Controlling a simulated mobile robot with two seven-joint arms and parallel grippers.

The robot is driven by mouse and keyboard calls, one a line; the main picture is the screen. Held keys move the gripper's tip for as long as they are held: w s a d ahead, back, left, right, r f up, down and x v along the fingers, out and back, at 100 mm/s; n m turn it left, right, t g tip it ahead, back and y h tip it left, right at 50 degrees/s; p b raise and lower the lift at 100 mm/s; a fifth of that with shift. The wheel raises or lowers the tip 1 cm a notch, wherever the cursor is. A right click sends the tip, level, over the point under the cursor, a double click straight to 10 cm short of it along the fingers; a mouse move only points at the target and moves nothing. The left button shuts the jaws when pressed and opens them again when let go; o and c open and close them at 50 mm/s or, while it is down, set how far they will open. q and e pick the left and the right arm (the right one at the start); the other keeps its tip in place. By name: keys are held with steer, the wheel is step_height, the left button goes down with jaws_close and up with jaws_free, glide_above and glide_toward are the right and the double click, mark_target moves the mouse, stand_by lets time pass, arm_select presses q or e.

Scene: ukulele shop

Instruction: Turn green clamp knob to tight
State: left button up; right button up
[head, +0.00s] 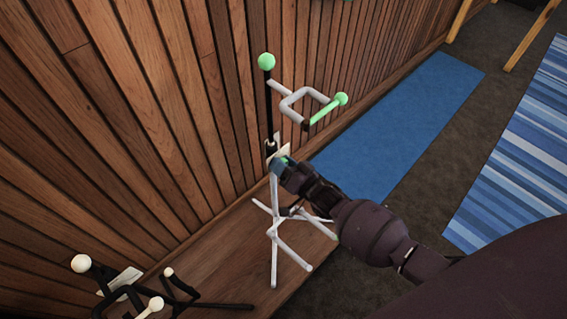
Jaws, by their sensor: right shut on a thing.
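A stand (268,102) with a black upright, white tubular arms and white legs stands on a wooden ledge by the plank wall. It has light green balls at its top and on one arm end. The green clamp knob (283,161) is on the upright below the arms, and only a small part of it shows. My right gripper (285,169) comes in from the lower right and is shut on the knob, hiding most of it. Which way the knob is turned cannot be told. My left gripper is not in view.
A black stand (130,289) with white ball ends is at the lower left. A plain blue mat (400,120) and a striped blue rug (525,145) lie on the dark floor at right. The plank wall (140,90) rises close behind the stand.

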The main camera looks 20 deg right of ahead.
steer(key=m, duration=0.6)
steer(key=shift+f, duration=0.1)
steer(key=m+b, duration=0.1)
steer(key=m, duration=0.2)
steer(key=shift+m, duration=0.8)
steer(key=shift+m+b, duration=0.4)
steer(key=shift+m, duration=0.5)
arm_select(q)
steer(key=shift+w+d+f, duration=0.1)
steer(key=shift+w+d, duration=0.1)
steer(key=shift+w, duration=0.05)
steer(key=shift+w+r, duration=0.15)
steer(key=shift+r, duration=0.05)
